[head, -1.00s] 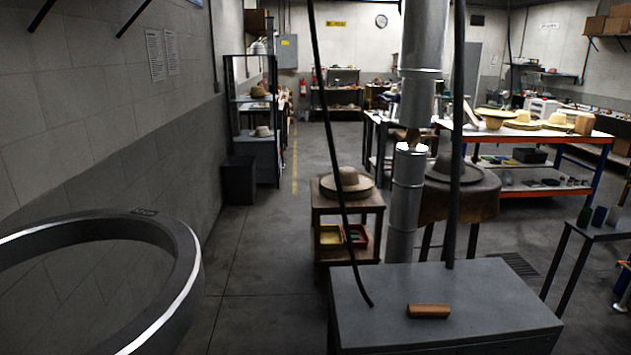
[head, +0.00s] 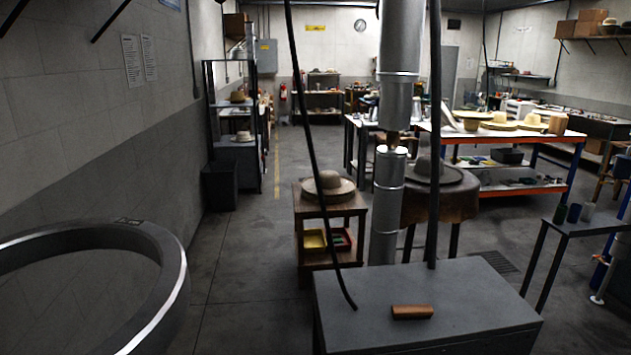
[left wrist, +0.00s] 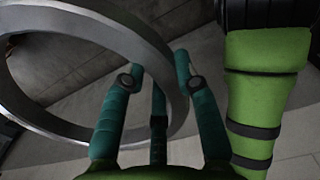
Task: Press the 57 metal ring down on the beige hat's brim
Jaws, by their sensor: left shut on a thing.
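A large grey metal ring (head: 174,268) fills the lower left of the head view, with a small dark mark on its top face that I cannot read. My left gripper (left wrist: 157,72) is shut on the ring (left wrist: 45,118) in the left wrist view, its green fingers at the ring's near right side. The gripper is outside the head view. A beige hat (head: 328,183) with a wide brim rests on a small wooden stand (head: 345,204), well beyond the ring and to its right. The ring is far from the hat. My right gripper is not in view.
A grey cabinet (head: 450,292) with a wooden block (head: 412,312) stands at front right. A metal column (head: 388,205) and a greyish hat (head: 427,170) on a leather-covered table are behind it. A wall closes the left. Floor between wall and stand is clear.

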